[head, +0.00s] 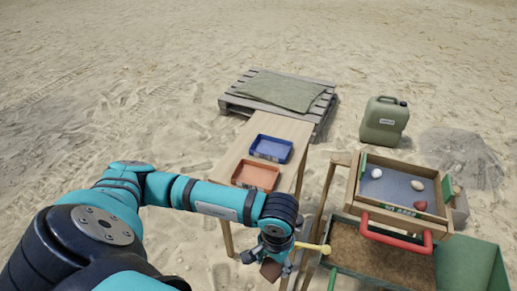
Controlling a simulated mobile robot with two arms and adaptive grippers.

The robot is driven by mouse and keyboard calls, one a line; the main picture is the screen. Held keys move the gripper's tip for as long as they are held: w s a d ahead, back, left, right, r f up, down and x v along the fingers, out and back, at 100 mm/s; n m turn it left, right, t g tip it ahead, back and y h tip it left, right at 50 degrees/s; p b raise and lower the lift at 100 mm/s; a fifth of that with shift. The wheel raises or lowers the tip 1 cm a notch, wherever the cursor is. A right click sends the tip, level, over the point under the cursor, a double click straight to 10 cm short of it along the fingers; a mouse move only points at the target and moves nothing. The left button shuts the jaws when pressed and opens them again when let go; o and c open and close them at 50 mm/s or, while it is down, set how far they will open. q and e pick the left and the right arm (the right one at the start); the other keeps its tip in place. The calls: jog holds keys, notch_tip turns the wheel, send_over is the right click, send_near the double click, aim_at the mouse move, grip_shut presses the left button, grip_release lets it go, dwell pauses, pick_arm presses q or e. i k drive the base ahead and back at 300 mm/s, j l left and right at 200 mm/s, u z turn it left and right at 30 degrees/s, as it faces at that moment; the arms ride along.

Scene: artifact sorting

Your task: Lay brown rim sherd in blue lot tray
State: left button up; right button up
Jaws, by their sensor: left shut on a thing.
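The blue lot tray (266,157) stands on the far part of a narrow wooden table and looks empty. My left gripper (275,263) is low in the view, in front of the table's near end, pointing down. It is shut on a flat brown piece, which looks like the brown rim sherd (270,270). The gripper's fingers partly hide the sherd, so its rim edge cannot be made out. The sherd is well apart from the blue tray. My right gripper is not in view.
An orange tray (246,186) sits nearer on the table (233,164). To the right, a wooden-framed sieve (375,200) with a red handle (395,239) holds pale pieces and a reddish piece. A yellow rod (314,247) lies beside my gripper. A pallet (322,108) and jerrycan (384,122) stand behind.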

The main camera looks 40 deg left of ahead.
aim_at(263, 149)
jog(key=k+j+z, duration=0.1)
jog(key=j+z, duration=0.3)
jog(key=j, duration=1.5)
jog(key=i+j, duration=0.15)
jog(key=j, duration=0.2)
jog(key=i+j+z, duration=0.1)
jog(key=j, duration=0.25)
jog(key=i+j, duration=0.25)
jog(key=j, duration=0.15)
jog(key=z, duration=0.05)
